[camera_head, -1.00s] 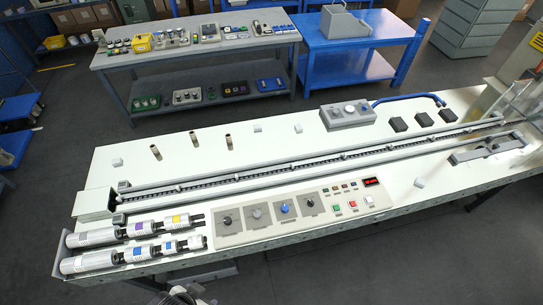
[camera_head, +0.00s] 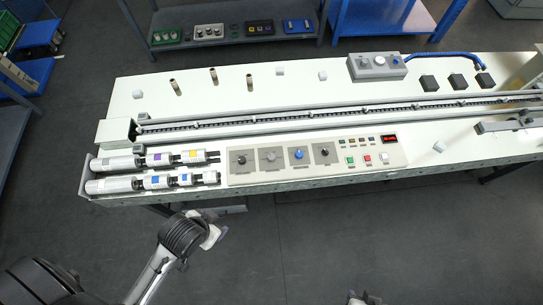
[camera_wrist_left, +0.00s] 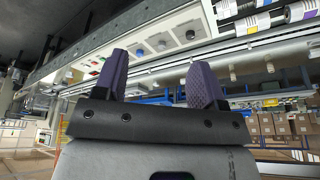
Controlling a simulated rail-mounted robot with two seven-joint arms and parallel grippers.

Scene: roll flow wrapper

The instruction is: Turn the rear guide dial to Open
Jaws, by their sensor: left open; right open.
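The front control panel (camera_head: 283,171) has a row of several dials, among them a blue dial (camera_head: 298,154). A grey box (camera_head: 358,74) at the back of the bench carries a large pale dial (camera_head: 379,61) and smaller knobs. I cannot read which dial is the rear guide dial, or its setting. My left arm hangs in front of the bench; its fingers are not clear in the head view. In the left wrist view the left gripper (camera_wrist_left: 160,88) is open and empty, with the panel (camera_wrist_left: 150,42) beyond. My right gripper (camera_head: 365,298) is at the bottom edge, away from the bench.
White rollers (camera_head: 113,186) lie at the bench's left end. A long rail (camera_head: 330,118) runs along the bench. Small posts (camera_head: 213,75), black blocks (camera_head: 429,83) and a blue hose (camera_head: 440,57) are at the back. The floor in front is clear.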

